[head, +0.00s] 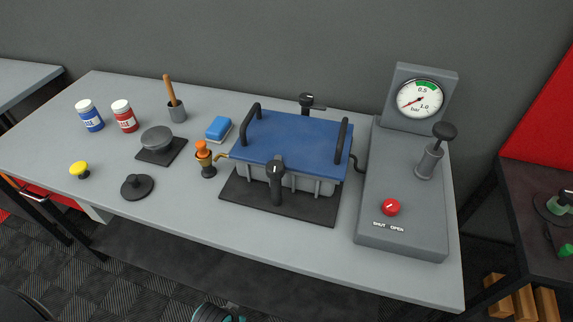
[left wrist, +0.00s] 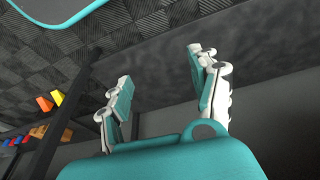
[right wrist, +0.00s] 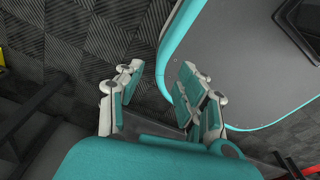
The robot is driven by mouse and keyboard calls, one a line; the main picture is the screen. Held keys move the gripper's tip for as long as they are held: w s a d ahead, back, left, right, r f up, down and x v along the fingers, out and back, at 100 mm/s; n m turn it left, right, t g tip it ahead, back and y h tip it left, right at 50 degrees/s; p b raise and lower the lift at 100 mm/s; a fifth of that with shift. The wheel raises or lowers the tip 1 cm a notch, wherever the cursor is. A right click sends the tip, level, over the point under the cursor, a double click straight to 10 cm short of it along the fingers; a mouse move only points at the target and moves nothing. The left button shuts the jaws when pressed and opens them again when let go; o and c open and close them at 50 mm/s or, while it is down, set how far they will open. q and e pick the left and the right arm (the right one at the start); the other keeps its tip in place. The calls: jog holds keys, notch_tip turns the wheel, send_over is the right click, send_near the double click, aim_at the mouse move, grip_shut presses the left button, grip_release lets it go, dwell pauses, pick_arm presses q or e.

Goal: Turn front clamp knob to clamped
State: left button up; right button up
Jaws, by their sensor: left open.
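The front clamp knob (head: 277,168) is black, on the near side of a grey box with a blue lid (head: 290,137). Its dark stem runs down in front of the box. A similar black rear clamp knob (head: 307,101) stands behind the lid, with a short arm to the right. My left gripper (left wrist: 160,72) is open and empty in the left wrist view, over the dark floor, away from the knob. My right gripper (right wrist: 158,85) is open and empty in the right wrist view, also facing the floor. Neither gripper touches the clamp knobs.
The box stands on a black mat (head: 235,189) on a grey table (head: 300,250). A grey console (head: 405,170) with gauge (head: 420,98), red knob (head: 391,207) and hand pump (head: 430,158) is right. An orange-topped valve (head: 204,157) stands left. The table's front strip is clear.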

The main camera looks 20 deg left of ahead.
pick_arm(q)
jog(key=w+d+r+n+t+h, duration=0.2)
jog(key=d+r+n+t+h, duration=0.3)
jog(key=r, duration=0.7)
jog(key=w+d+r+n+t+h, duration=0.15)
jog(key=d+r+n, duration=0.35)
jog(key=r, duration=0.7)
jog(key=w+d+r+n+t+h, duration=0.25)
jog(key=r+n+t, duration=0.35)
jog(key=r, duration=0.6)
jog(key=n+t+y, duration=0.3)
jog(key=n+y, duration=0.6)
jog(key=n, duration=1.2)
send_near(272, 174)
jog(key=s, duration=0.5)
jog(key=w+p, duration=0.4)
jog(key=w, duration=0.4)
jog(key=w+p, duration=0.3)
jog(key=w, duration=0.5)
jog(key=shift+w+d+r+p, duration=0.1)
jog(key=shift+d+r+p, duration=0.15)
jog(key=shift+p, duration=0.1)
jog(key=shift+w+f, duration=0.1)
jog(key=shift+w, duration=0.35)
pick_arm(e)
notch_tip(272, 174, up, 8)
jog(key=d, duration=0.1)
jog(key=shift+w+f, duration=0.15)
jog(key=shift+f, duration=0.05)
